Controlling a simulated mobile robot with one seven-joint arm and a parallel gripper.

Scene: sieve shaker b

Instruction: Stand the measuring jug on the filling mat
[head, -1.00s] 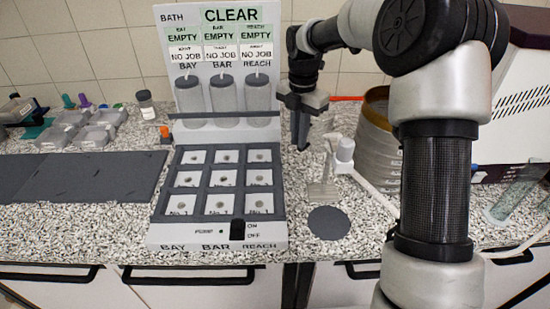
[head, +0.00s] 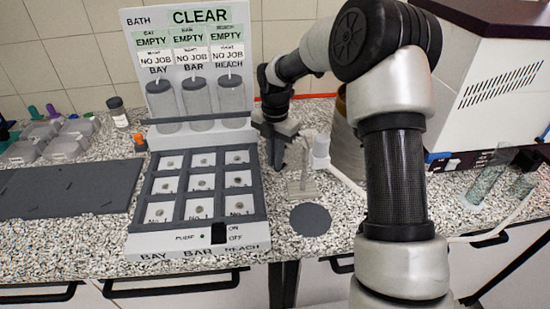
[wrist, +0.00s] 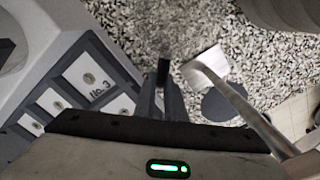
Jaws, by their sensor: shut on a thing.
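My gripper (head: 276,165) points down over the counter, just right of the grey-and-white rig. In the wrist view its fingers (wrist: 164,85) are nearly together, with a small dark block between their tips; I cannot tell what it is. A larger dark rectangular mat (head: 70,190) lies at the left.
Clear vessels with grains (head: 488,178) stand at the far right by a white machine (head: 490,90). Small trays (head: 65,145) are back left.

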